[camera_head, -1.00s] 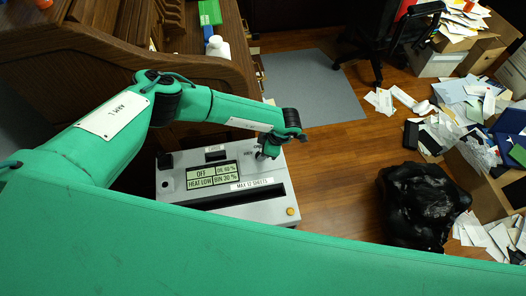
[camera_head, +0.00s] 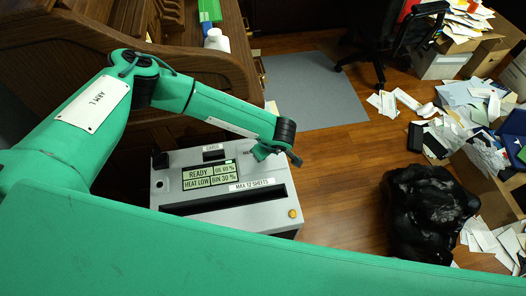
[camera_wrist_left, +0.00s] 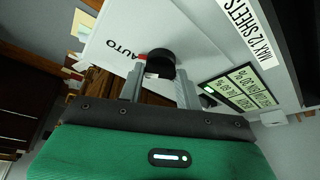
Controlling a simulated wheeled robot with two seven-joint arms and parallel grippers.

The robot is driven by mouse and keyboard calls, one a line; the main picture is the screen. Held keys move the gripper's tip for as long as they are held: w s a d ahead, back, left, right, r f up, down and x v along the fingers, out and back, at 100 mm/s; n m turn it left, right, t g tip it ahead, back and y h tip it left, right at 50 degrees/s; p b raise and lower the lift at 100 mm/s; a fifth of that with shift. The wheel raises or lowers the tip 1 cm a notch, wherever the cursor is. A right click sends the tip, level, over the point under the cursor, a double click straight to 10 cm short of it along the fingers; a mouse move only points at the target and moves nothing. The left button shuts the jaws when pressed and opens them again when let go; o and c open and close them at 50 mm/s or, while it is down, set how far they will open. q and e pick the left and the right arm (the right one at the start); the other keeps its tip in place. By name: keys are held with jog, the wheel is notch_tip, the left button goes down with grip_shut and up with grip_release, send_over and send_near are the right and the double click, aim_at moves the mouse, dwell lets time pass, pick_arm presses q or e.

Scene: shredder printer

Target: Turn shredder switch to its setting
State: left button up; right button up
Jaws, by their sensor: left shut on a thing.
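The grey shredder (camera_head: 225,215) stands on the floor below the desk. Its display (camera_head: 210,175) reads READY, HEAT LOW, OIL 60 % and BIN 30 %. In the left wrist view the black round switch (camera_wrist_left: 160,62) sits on the grey top, with a red mark beside it on the side of the AUTO label. My left gripper (camera_wrist_left: 160,88) is shut on the switch, one finger on each side. In the head view this gripper (camera_head: 270,152) is at the shredder's far right corner, and the arm hides the switch. My right gripper is in neither view.
A wooden roll-top desk (camera_head: 190,55) stands behind my left arm. A black bag (camera_head: 425,212) lies on the floor at right, near scattered papers (camera_head: 475,110). A grey mat (camera_head: 315,88) and an office chair (camera_head: 385,40) are at the back.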

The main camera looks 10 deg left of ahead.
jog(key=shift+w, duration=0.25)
pick_arm(q)
jog(key=o, duration=1)
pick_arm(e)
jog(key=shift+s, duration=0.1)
pick_arm(q)
jog(key=shift+r, duration=0.15)
jog(key=shift+s+d+r, duration=0.1)
jog(key=shift+d+r, duration=0.05)
jog(key=shift+r, duration=0.15)
jog(key=b+v, duration=0.1)
jog(key=v, duration=1.2)
jog(key=shift+b, duration=0.3)
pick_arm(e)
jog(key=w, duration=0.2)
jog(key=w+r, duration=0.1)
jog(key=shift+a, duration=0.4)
